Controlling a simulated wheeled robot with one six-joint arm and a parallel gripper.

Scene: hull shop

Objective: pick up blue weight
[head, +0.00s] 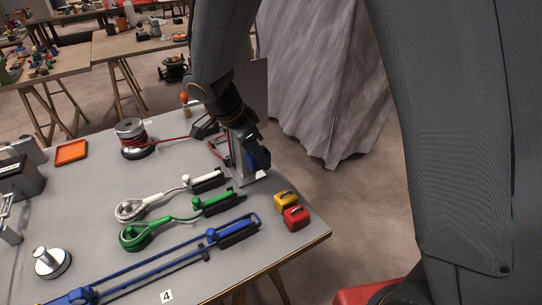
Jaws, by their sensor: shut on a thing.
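My gripper (248,148) is at the far right part of the grey table, at the end of my dark arm. It is shut on a dark blue thing, which looks like the blue weight (261,158). Most of the weight is hidden by the gripper, and I cannot tell whether it is clear of the table. A yellow weight (286,200) and a red weight (296,218) sit close together near the table's right edge, in front of the gripper.
White (185,190) and green (190,213) looped tools and a long blue tool (165,262) lie in front. A spool with red cord (131,136) and an orange tray (71,152) are at left. A grey curtain (325,90) hangs behind.

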